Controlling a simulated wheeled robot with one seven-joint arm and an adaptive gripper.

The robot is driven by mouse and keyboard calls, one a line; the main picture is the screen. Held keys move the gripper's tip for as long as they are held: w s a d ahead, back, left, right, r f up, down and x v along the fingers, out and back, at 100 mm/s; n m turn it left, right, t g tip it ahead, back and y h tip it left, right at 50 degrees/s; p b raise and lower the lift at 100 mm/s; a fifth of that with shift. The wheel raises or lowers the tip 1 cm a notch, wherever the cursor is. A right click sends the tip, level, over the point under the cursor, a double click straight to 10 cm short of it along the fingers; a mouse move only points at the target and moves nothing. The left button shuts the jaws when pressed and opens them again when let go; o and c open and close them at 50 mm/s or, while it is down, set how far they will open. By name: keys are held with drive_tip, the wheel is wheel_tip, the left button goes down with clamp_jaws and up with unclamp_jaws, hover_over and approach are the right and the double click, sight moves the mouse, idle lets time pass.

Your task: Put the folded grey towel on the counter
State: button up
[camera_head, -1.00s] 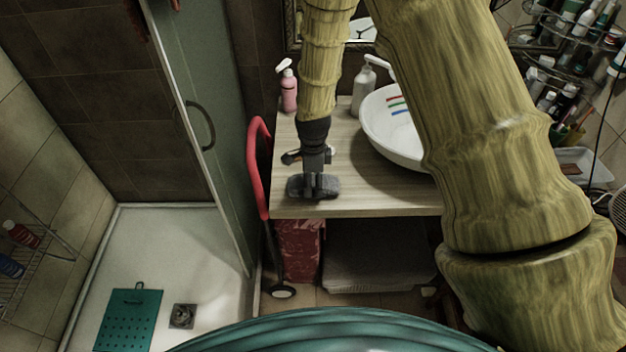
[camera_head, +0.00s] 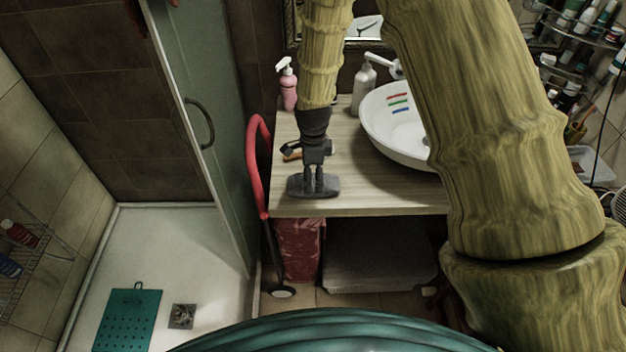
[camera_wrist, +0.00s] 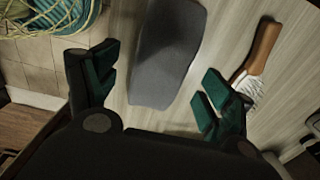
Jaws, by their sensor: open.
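The folded grey towel (camera_head: 314,187) lies on the wooden counter (camera_head: 375,195) near its front left edge. It also shows in the wrist view (camera_wrist: 168,60), lying flat on the wood between my fingers. My gripper (camera_head: 315,174) is just above the towel and points down. In the wrist view my gripper (camera_wrist: 152,92) is open, with one finger on each side of the towel and clear of it.
A wooden-handled brush (camera_wrist: 262,50) lies beside the towel. A white basin (camera_head: 392,140) stands to the right. A pink bottle (camera_head: 288,88) and a grey pump bottle (camera_head: 363,92) stand behind. A red curved handle (camera_head: 256,165) rises at the counter's left edge.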

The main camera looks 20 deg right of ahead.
sight(313, 180)
wheel_tip(313, 180, up, 10)
drive_tip(key=b, duration=0.3)
drive_tip(key=shift+f, duration=0.15)
idle(0.4)
